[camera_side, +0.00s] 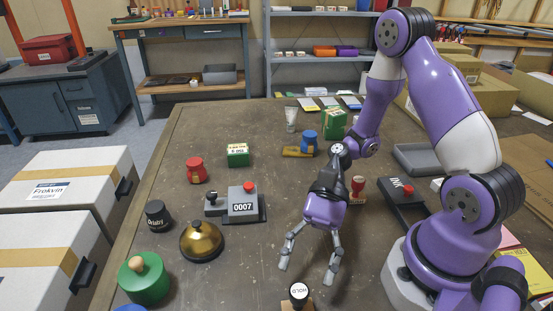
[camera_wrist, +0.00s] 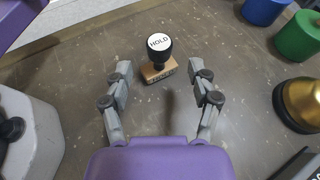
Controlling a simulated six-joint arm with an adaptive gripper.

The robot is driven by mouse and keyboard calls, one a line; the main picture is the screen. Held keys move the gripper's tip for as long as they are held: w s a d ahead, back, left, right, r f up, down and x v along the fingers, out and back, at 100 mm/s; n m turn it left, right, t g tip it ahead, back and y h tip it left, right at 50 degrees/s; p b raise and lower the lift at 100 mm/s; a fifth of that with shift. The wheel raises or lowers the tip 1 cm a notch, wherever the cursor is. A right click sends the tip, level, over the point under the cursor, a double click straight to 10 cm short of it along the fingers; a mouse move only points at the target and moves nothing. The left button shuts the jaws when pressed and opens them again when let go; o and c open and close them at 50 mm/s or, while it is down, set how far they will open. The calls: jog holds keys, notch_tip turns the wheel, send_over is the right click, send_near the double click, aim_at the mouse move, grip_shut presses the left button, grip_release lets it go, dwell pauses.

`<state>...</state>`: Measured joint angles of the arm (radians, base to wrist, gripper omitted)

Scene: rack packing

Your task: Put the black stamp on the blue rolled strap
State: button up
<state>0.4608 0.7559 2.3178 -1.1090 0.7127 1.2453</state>
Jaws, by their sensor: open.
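The black stamp (camera_side: 298,294), with a black round handle, a white "HOLD" top and a wooden base, stands upright at the front edge of the side view. It also shows in the wrist view (camera_wrist: 158,50), between and slightly beyond my fingertips. My gripper (camera_side: 307,271) is open and empty, pointing down at the stamp; its fingers show on either side in the wrist view (camera_wrist: 160,72). A blue round item (camera_wrist: 265,10) is at the wrist view's top right, and its edge (camera_side: 130,308) shows at the side view's bottom. It may be the blue rolled strap; it is cut off.
A green drum (camera_side: 143,283) and a brass bell (camera_side: 201,240) stand at left. A grey numbering device (camera_side: 234,205), a black tub (camera_side: 158,215) and a red item (camera_side: 196,171) lie behind. Another blue item (camera_side: 308,140) is farther back. The table between bell and gripper is clear.

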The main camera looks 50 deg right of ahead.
aim_at(301, 286)
jog(key=x, duration=0.5)
grip_shut()
